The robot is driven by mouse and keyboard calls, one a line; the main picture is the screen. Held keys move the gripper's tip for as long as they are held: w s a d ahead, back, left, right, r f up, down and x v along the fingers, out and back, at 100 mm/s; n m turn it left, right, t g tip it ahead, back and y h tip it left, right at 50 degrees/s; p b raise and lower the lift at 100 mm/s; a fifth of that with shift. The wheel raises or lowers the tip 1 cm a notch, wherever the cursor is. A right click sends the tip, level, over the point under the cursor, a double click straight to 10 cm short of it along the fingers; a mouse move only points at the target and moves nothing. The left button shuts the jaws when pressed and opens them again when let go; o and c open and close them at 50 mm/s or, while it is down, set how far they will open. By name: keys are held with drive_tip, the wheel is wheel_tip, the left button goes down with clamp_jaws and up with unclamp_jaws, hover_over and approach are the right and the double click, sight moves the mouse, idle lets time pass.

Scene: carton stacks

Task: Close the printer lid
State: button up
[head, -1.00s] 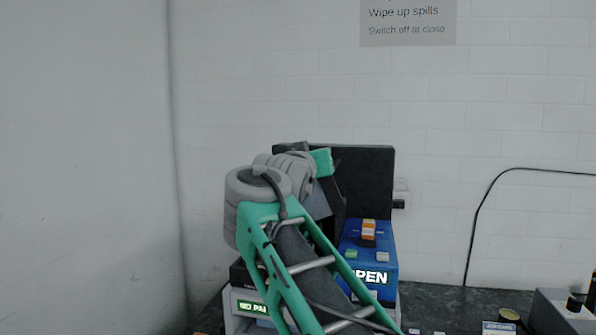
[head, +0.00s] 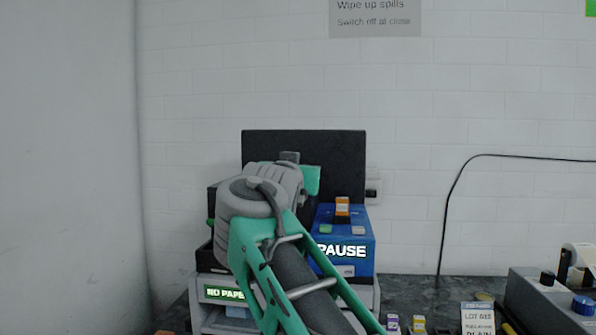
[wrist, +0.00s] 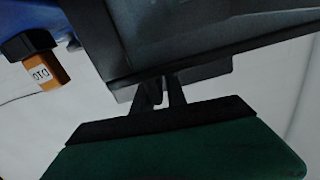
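The printer (head: 215,281) stands by the wall, a pale body with a green display reading "NO PAPE…" and a blue panel (head: 345,262) reading "PAUSE". Its black lid (head: 335,165) stands upright at the back. In the head view my arm covers part of the printer and lid and hides my fingertips. In the wrist view my gripper (wrist: 160,92) has its two narrow fingers close together at the dark lid's edge (wrist: 200,62). They look shut, with nothing seen between them. I cannot tell whether they touch the lid.
To the right are small coloured pieces (head: 405,325), a label card (head: 478,318) and a grey machine (head: 540,300). A black cable (head: 445,220) hangs on the wall.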

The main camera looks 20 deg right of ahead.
drive_tip(key=o, duration=0.3)
drive_tip(key=shift+s, duration=0.1)
drive_tip(key=v, duration=0.7)
drive_tip(key=shift+s+a, duration=0.2)
drive_tip(key=shift+s, duration=0.1)
drive_tip(key=shift+r, duration=0.1)
